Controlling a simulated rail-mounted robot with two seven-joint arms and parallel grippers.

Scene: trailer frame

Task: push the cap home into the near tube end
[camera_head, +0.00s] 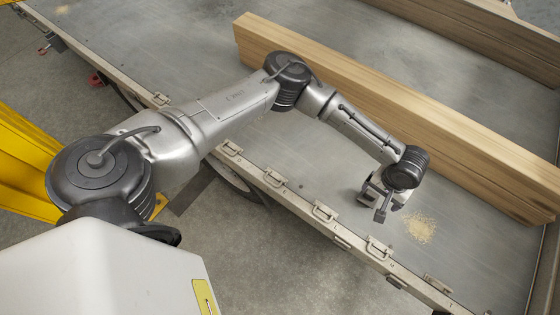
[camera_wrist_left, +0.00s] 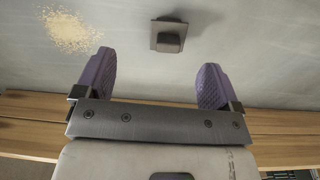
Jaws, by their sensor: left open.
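A dark grey cap-like piece (camera_wrist_left: 169,36), a flat square plate with a smaller block on it, shows in the left wrist view against the grey deck. It lies ahead of my left gripper (camera_wrist_left: 155,72), centred just beyond the gap between the fingers. The two purple-padded fingers are wide apart with nothing between them. In the head view my left gripper (camera_head: 382,198) is low over the deck near its front edge; the cap cannot be told apart from the gripper there. I cannot make out the near tube end in either view. My right gripper is not in view.
A long timber beam (camera_head: 400,115) lies on the trailer deck (camera_head: 180,60) behind the gripper, with another at the far right. Sawdust (camera_head: 419,228) lies right of the gripper. A side rail with latches (camera_head: 325,211) edges the deck. The deck's left part is clear.

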